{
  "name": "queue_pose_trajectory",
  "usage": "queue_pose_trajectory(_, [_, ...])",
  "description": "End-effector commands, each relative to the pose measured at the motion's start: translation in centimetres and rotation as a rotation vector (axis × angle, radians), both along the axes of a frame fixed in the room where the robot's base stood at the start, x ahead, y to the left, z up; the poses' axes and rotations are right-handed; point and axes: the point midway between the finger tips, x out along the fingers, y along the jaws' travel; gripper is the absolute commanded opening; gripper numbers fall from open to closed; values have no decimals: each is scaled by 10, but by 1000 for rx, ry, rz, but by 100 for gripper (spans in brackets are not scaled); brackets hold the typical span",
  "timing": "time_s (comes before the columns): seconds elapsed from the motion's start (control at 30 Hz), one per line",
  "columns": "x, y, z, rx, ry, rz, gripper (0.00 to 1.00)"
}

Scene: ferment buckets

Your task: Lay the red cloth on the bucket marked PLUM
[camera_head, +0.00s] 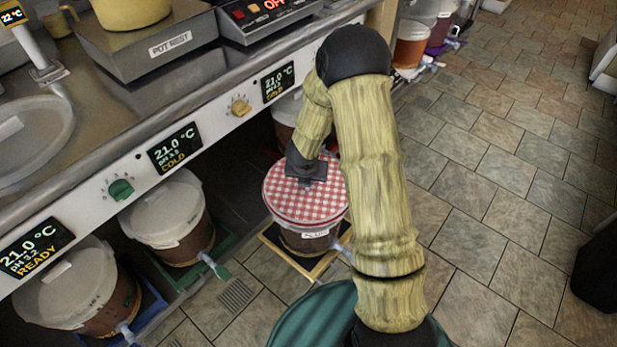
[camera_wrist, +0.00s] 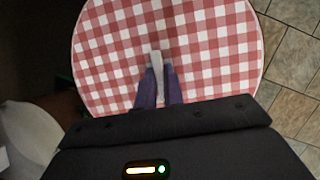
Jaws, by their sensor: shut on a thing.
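The red cloth (camera_head: 303,196) is a round red-and-white checked cover. It lies flat over the top of a dark-filled bucket (camera_head: 300,241) on the floor, and I cannot see a gap between them. The bucket's small white label is too small to read. In the wrist view the cloth (camera_wrist: 110,45) fills the upper middle. My gripper (camera_wrist: 159,82) points down at the cloth's middle, its two purple fingers shut on a pale upright bar (camera_wrist: 157,60) there. In the head view my wrist hides the fingers.
White-lidded buckets (camera_head: 165,212) (camera_head: 68,287) stand left under the steel counter (camera_head: 130,85). Another bucket (camera_head: 287,118) stands behind the cloth-covered one, which sits on a yellow-framed stand (camera_head: 275,240). A black object (camera_head: 597,270) stands far right.

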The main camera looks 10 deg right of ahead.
Motion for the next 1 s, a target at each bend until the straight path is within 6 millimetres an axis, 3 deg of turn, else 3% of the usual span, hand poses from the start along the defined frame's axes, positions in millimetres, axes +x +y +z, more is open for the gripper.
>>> queue_pose_trajectory(1.0, [0,0,-7,0,-1,0,0])
